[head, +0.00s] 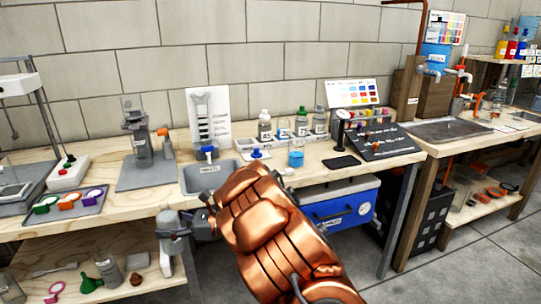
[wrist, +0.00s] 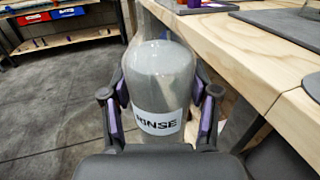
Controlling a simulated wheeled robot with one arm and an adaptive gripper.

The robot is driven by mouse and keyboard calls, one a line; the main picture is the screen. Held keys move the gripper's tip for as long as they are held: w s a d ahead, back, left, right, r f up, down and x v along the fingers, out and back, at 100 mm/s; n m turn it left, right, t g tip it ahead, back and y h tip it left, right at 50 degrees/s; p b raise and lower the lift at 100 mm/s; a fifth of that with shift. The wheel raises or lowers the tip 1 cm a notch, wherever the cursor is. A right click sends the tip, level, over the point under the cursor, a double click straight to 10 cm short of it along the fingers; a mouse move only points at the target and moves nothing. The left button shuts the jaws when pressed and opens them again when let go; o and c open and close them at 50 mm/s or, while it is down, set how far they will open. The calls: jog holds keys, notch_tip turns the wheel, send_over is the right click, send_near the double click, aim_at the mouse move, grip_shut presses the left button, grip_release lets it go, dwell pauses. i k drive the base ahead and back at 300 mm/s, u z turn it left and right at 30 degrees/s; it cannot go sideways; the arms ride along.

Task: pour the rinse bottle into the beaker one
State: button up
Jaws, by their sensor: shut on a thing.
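The rinse bottle (wrist: 162,72) is a grey translucent bottle with a white label on which "RINSE" can be read. My gripper (wrist: 162,106) is shut on it, with one dark and purple finger on each side of its body. The bottle looks roughly upright, beside the wooden bench edge; its top is cut off in the wrist view. A clear beaker (head: 296,153) with blue liquid stands on the bench, right of my gripper; no number is readable.
A grey basin (head: 203,178) is set in the bench behind my gripper. A small blue-topped item (head: 257,154) stands left of the beaker, and several bottles (head: 265,128) stand behind. A lower shelf (head: 130,268) holds loose items.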

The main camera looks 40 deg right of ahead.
aim_at(296, 144)
jog(key=k, duration=0.95)
jog(key=u, duration=0.95)
jog(key=i, duration=0.8)
jog(key=z, duration=1.05)
